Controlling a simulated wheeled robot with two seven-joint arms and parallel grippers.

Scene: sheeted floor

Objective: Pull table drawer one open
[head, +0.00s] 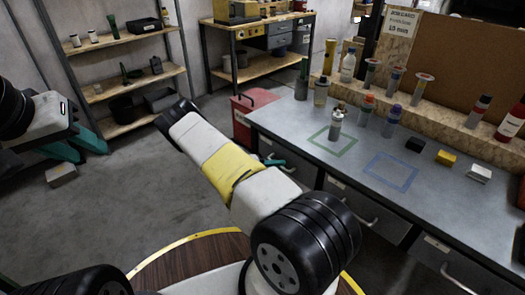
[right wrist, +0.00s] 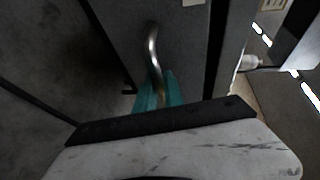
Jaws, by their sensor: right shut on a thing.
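The work table (head: 300,125) stands at the right of the head view, with grey drawers under its top. My right gripper (head: 273,161) is at the leftmost drawer, below the table edge, largely hidden behind my own arm. In the right wrist view, its teal fingers (right wrist: 158,88) are shut on a curved metal handle (right wrist: 152,48) on a dark grey drawer front (right wrist: 190,35). How far the drawer stands out cannot be told. My left gripper (head: 78,146) is at the far left, open and empty, with its teal fingers apart above the floor.
Other drawer handles (head: 365,217) lie further right along the table. Bottles, small blocks and taped squares (head: 333,139) are on the tabletop. A red bin (head: 243,115) stands by the table's left end. Shelves (head: 125,85) are at the back left. The floor between is mostly clear.

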